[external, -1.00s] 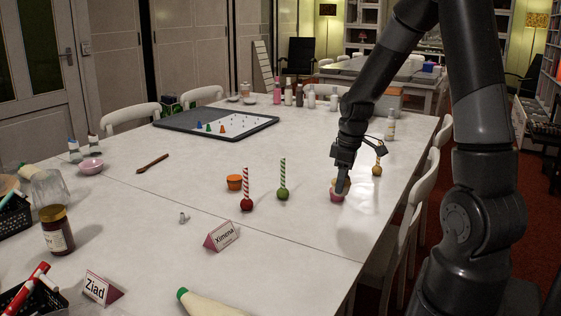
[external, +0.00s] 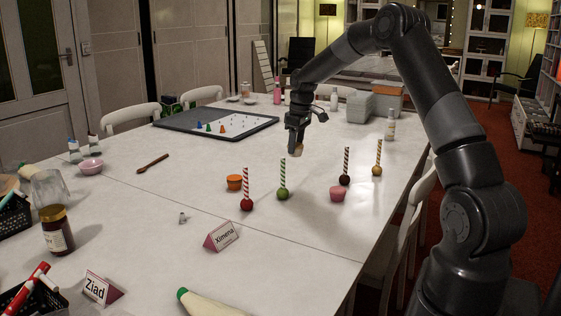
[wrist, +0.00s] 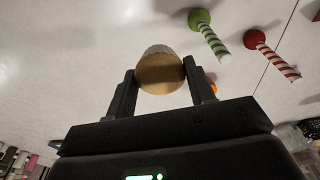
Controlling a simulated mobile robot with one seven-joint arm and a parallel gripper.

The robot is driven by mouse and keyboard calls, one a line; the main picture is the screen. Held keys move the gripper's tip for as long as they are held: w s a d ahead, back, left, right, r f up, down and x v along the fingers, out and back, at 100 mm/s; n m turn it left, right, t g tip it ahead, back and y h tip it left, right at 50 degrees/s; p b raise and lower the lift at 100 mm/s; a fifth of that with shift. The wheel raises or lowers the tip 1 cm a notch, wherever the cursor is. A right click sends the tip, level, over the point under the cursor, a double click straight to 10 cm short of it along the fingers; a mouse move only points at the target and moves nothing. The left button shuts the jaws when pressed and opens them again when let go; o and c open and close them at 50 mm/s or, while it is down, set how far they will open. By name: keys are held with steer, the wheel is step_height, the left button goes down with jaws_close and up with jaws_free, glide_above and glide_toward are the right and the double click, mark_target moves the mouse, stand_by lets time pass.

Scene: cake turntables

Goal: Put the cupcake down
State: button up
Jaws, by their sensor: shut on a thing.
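My gripper (external: 296,148) is shut on a cupcake (wrist: 160,73), tan with a whitish far part, held between the two fingers. In the external view only a small tan bit of the cupcake (external: 298,150) shows below the fingers. It appears to be above the white table (external: 300,240), behind the green-striped stick; the gap to the table is hard to judge. A pink cupcake-like thing (external: 337,194) and an orange one (external: 235,182) stand on the table, apart from my gripper.
Striped sticks on round bases stand nearby: red (external: 247,203), green (external: 283,193), dark brown (external: 345,179) and yellow (external: 377,170). A dark-framed board with coloured cones (external: 217,124) lies behind left. Name cards (external: 221,236) are in front. The table around the pink thing has free room.

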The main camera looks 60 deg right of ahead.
steer(key=w+d+f+m, duration=0.1)
steer(key=w+d+m, duration=0.2)
steer(key=w+d, duration=0.55)
steer(key=w+a+f, duration=0.2)
steer(key=w, duration=0.1)
steer(key=w+a+f, duration=0.2)
steer(key=w+f, duration=0.1)
steer(key=w+a+f, duration=0.2)
steer(key=w, duration=0.2)
steer(key=shift+a+f, duration=0.2)
steer(key=shift+a, duration=0.2)
steer(key=shift+f, duration=1.95)
steer(key=shift+f, duration=0.1)
steer(key=o, duration=1)
steer(key=shift+f, duration=0.1)
steer(key=shift+c, duration=0.2)
